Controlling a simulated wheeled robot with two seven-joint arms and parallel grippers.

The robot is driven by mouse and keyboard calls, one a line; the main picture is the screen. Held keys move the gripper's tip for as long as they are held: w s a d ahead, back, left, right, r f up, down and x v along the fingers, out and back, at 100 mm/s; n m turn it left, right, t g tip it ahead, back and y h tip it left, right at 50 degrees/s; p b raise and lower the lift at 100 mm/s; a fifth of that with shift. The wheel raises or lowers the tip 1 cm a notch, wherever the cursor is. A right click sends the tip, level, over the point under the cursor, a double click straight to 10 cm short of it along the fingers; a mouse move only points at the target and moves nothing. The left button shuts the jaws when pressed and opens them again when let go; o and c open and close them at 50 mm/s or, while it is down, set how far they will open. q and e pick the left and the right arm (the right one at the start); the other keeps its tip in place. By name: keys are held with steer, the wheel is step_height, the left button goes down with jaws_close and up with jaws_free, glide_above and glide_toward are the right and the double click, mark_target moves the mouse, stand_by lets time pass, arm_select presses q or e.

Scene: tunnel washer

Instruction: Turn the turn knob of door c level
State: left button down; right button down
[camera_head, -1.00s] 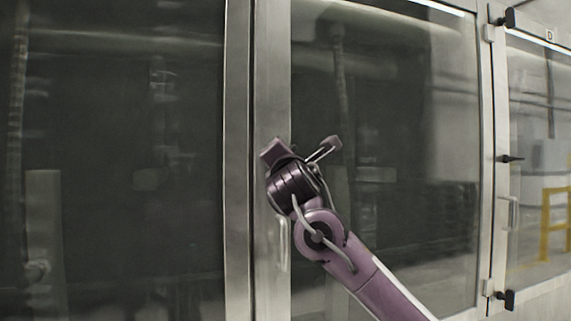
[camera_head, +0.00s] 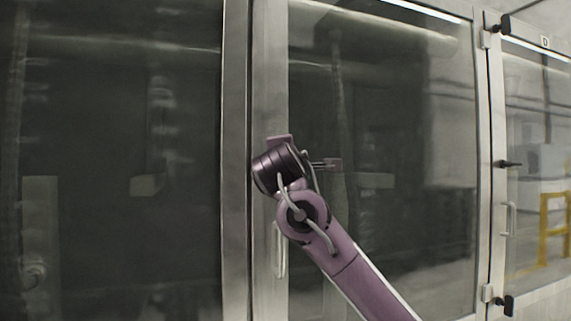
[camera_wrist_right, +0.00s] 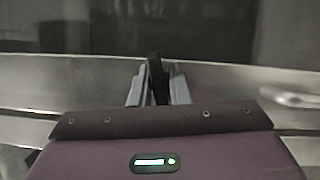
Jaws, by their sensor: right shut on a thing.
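Door c is the glass door (camera_head: 390,150) in the middle of the head view, with a steel frame bar (camera_head: 270,60) along its left edge. My right gripper (camera_head: 275,167) is at this bar, above the door's pull handle (camera_head: 281,250). Its body hides the turn knob and the fingertips in the head view. In the wrist view the black turn knob (camera_wrist_right: 155,70) shows between the two grey fingers of my right gripper (camera_wrist_right: 156,88), which are shut on it. The knob points roughly square across the frame bar there. My left gripper is not in view.
Door D (camera_head: 540,150) stands to the right with its own black knob (camera_head: 508,163), a pull handle (camera_head: 510,218) and black hinges. Another dark glass panel (camera_head: 110,150) fills the left. The pull handle also shows in the wrist view (camera_wrist_right: 292,97), close to the right gripper.

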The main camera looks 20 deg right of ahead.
stand_by(0.8)
stand_by(0.8)
steer(key=c, duration=1.5)
jaws_free()
steer(key=shift+a, duration=0.1)
steer(key=shift+s+a+f, duration=0.1)
steer(key=shift+s, duration=0.2)
steer(key=b+v, duration=0.3)
steer(key=v, duration=0.4)
